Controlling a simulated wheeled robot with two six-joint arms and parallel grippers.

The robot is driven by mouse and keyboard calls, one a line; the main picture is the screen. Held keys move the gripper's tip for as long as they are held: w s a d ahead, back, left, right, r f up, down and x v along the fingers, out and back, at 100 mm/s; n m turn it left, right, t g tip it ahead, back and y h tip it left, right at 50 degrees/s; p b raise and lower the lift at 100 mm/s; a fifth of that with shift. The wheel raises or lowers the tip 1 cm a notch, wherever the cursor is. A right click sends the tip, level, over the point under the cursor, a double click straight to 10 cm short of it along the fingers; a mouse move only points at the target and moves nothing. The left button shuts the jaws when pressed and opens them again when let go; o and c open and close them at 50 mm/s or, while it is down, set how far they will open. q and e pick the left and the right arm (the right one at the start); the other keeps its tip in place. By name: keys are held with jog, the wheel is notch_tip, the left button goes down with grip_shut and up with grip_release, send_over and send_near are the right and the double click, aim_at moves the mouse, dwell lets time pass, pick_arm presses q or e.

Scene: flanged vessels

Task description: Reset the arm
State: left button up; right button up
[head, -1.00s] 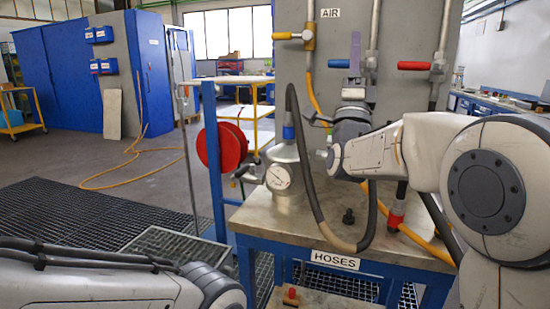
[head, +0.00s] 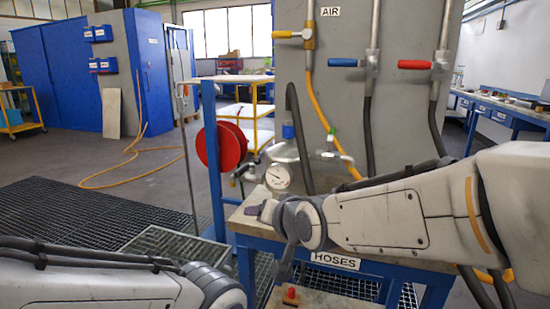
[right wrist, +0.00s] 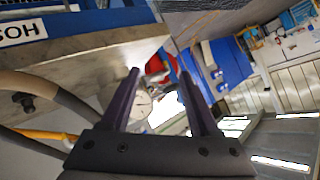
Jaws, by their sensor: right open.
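My right arm reaches in from the right across the front of the table in the head view. Its gripper (head: 256,209) is low near the table's front left corner, seen small and partly end-on. In the right wrist view the two dark purple fingers (right wrist: 160,78) stand apart with nothing held between them. The metal vessel (head: 285,153) with its round gauge (head: 278,177) stands on the table behind my right gripper. The gauge also shows beyond the fingers in the right wrist view (right wrist: 143,103). My left arm lies at the lower left; its gripper is not visible.
The table (head: 244,222) carries a HOSES label (head: 335,260). Behind it, a grey panel (head: 340,95) holds yellow, blue (head: 343,62) and red (head: 414,65) valve handles with hanging hoses. A red reel (head: 222,147) sits on the blue post. Open floor lies to the left.

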jog(key=s+d+f+n+g+h, duration=0.25)
jog(key=s+f+g, duration=0.2)
jog(key=s, duration=0.45)
jog(key=s+d+f+n+g+h+p, duration=0.1)
jog(key=s+d+f+n+g, duration=0.25)
jog(key=s, duration=0.55)
jog(key=s+d+f+n+g+h, duration=0.1)
jog(key=s+f+n+g, duration=0.2)
jog(key=s+f, duration=0.5)
notch_tip(320, 180, up, 28)
jog(key=s+p, duration=0.1)
jog(key=p, duration=2.5)
jog(key=shift+r, duration=0.25)
